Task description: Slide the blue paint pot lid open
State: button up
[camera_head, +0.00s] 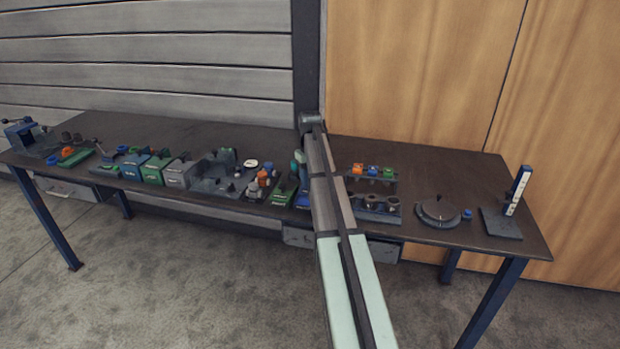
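I cannot tell for certain which thing is the blue paint pot. A blue box (131,166) stands left of centre on the table, in a row with a green box (155,168) and a grey box (178,173). A small blue piece (373,170) sits in a rack right of my arm, between an orange one and a green one. Another blue thing (302,197) is partly hidden by my arm. No lid position can be read at this size. My arm reaches up the picture over the table; my gripper's fingers do not show.
The long dark table (455,165) is crowded along its front. A grey fixture (215,178) lies left of my arm. A round grey disc (439,212) and an upright blue-and-white post (518,190) stand at the right. The table's back strip is mostly clear.

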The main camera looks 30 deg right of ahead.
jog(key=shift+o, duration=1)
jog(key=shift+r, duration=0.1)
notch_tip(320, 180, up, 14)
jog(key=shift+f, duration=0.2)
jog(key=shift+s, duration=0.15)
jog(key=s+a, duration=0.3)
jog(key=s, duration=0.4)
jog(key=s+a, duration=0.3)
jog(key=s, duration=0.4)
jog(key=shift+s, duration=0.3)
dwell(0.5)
